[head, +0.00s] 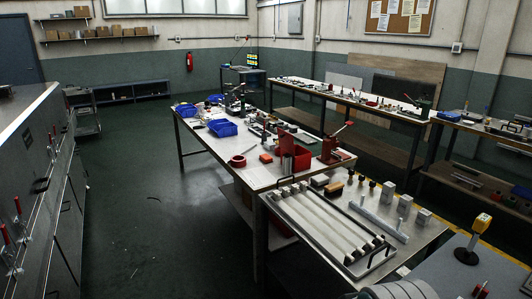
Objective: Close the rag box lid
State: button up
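A red box (299,158) stands on the middle workbench, right of its centre. It is the likely rag box. A red panel (286,142) stands up at its left side and looks like its raised lid. The box is small in the view, so I cannot make out the hinge or the inside. My gripper does not show in the head view.
The long workbench (212,146) holds blue bins (222,128), a red tape roll (237,161) and a red hand press (335,145) close to the box. A tray with rails (325,225) lies at the near end. The floor (140,215) on the left is mostly clear.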

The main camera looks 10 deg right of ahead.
aim_at(286, 141)
jog(key=i+j+z, duration=0.25)
jog(key=i+j, duration=0.55)
jog(key=i+j+z, duration=0.15)
jog(key=i+j, duration=1.05)
jog(key=i, duration=0.3)
